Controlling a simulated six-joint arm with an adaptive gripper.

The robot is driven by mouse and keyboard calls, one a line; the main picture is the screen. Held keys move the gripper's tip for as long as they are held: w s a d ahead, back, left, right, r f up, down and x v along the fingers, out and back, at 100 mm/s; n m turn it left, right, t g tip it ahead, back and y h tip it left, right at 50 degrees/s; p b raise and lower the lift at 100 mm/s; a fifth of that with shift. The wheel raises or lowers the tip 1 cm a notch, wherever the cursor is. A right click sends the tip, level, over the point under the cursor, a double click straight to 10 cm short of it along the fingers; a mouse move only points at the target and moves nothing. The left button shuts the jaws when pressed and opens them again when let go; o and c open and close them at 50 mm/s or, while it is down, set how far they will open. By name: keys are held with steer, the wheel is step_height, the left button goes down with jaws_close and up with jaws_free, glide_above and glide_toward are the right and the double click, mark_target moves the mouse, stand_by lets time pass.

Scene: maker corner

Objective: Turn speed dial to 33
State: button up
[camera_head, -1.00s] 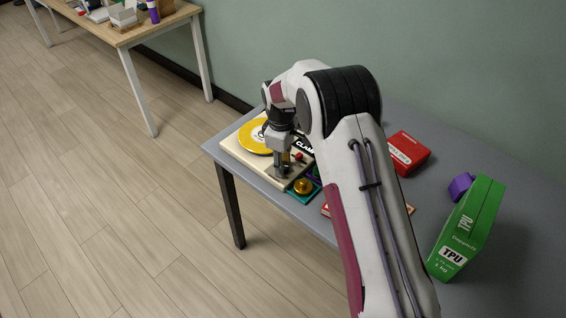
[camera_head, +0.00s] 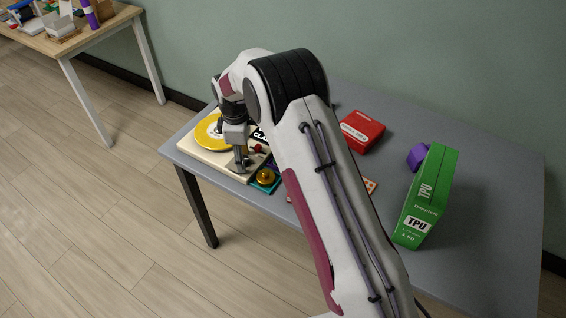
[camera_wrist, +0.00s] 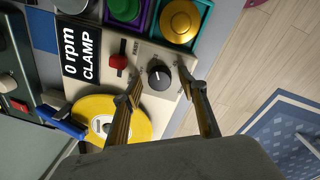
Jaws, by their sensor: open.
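The speed dial is a black knob (camera_wrist: 159,75) with a light pointer mark, on a cream panel (camera_wrist: 181,103) in the wrist view. My gripper (camera_wrist: 163,88) is open, with one finger on each side of the knob in that view; I cannot tell whether either touches it. A display (camera_wrist: 82,54) beside it reads "0 rpm CLAMP". A red switch (camera_wrist: 118,61) sits between display and knob. A yellow disc (camera_wrist: 111,121) lies on the same device. In the head view my gripper (camera_head: 240,163) is over the device's near edge and the knob is hidden.
A gold knob (camera_wrist: 181,21) and a green button (camera_wrist: 124,8) sit close to the panel. On the grey table (camera_head: 470,250) stand a red box (camera_head: 361,130), a purple object (camera_head: 418,156) and a green TPU box (camera_head: 427,197). Floor lies beyond the table's edge.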

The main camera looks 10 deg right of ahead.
steer(key=shift+n, duration=2.6)
steer(key=shift+d+n+y, duration=0.1)
steer(key=shift+n+y, duration=0.2)
steer(key=shift+n, duration=2.1)
steer(key=r, duration=0.7)
steer(key=shift+s+d+r, duration=0.15)
steer(key=shift+s+r, duration=0.1)
steer(key=shift+r, duration=0.15)
steer(key=shift+f+m, duration=0.15)
steer(key=shift+m, duration=1.25)
steer(key=shift+s+d+f+m+g, duration=0.1)
steer(key=shift+s+f+m+g, duration=0.1)
steer(key=shift+s+f+m, duration=0.3)
steer(key=shift+s+d+f+m+g, duration=0.1)
steer(key=shift+s+f+m+g, duration=0.15)
steer(key=shift+s+m, duration=0.45)
steer(key=shift+s+d+f+m, duration=0.15)
steer(key=shift+s+m, duration=0.5)
steer(key=shift+m, duration=0.25)
steer(key=s+d+r+m, duration=0.3)
steer(key=s+r+m, duration=0.3)
steer(key=s+r, duration=0.1)
steer(key=s+d+r+m, duration=0.3)
steer(key=s+r+m, duration=0.3)
steer(key=s, duration=0.4)
steer(key=shift+s+r+m+t, duration=0.3)
steer(key=shift+r+m+t, duration=0.05)
steer(key=shift+m+t, duration=0.1)
